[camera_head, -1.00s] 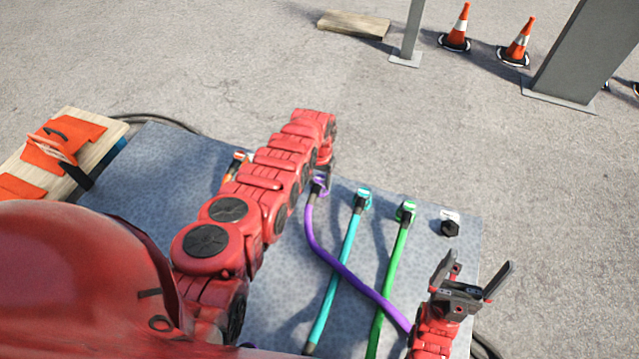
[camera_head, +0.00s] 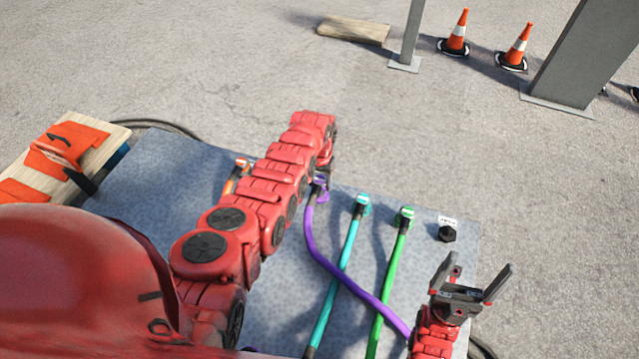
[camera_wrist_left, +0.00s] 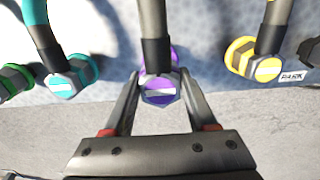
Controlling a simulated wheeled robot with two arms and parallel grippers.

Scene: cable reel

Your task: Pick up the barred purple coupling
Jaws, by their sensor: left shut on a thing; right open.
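The purple coupling (camera_wrist_left: 160,88) has a pale bar across its hexagonal face and sits between the two fingers of my left gripper (camera_wrist_left: 158,97) in the left wrist view. The fingers are shut on it, one on each side. In the head view the purple coupling (camera_head: 321,184) shows at the far edge of the panel, on the end of a purple cable (camera_head: 322,257), partly hidden by my left arm. My left gripper is mostly hidden there by its own wrist. My right gripper (camera_head: 477,275) is open and empty above the panel's right side.
A cyan coupling (camera_head: 361,203) and a green coupling (camera_head: 404,215) stand right of the purple one; an orange-cabled coupling (camera_head: 242,166) is left. A black cap (camera_head: 447,234) sits near a white label. The purple cable crosses the cyan and green cables. Cones (camera_head: 516,48) stand far off.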

